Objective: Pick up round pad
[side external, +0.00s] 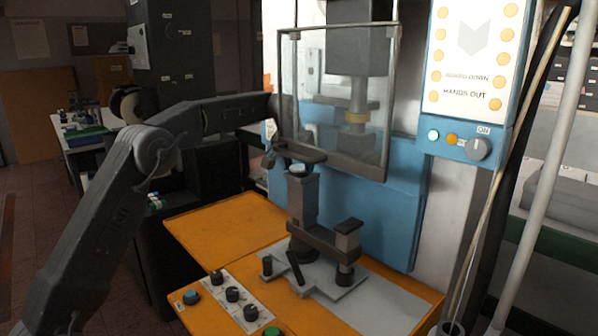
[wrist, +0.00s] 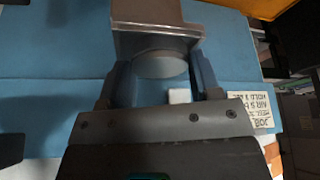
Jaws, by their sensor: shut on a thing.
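The round pad (wrist: 161,66) is a pale grey disc at the upper middle of the wrist view. It is against the end of a grey block-like post (wrist: 158,20). My gripper (wrist: 160,62) has one finger on each side of the pad and is shut on it. In the side external view, my gripper (side external: 298,160) is just above the tall dark post (side external: 303,197), with a small pale part of the pad (side external: 298,170) showing. I cannot tell whether the pad touches the post.
The post stands on a grey plate (side external: 375,302) on the orange table (side external: 225,228), beside a shorter post (side external: 347,240). A framed clear guard (side external: 335,100) hangs near my arm. The blue machine front (side external: 370,215) is close behind. The orange table's left part is clear.

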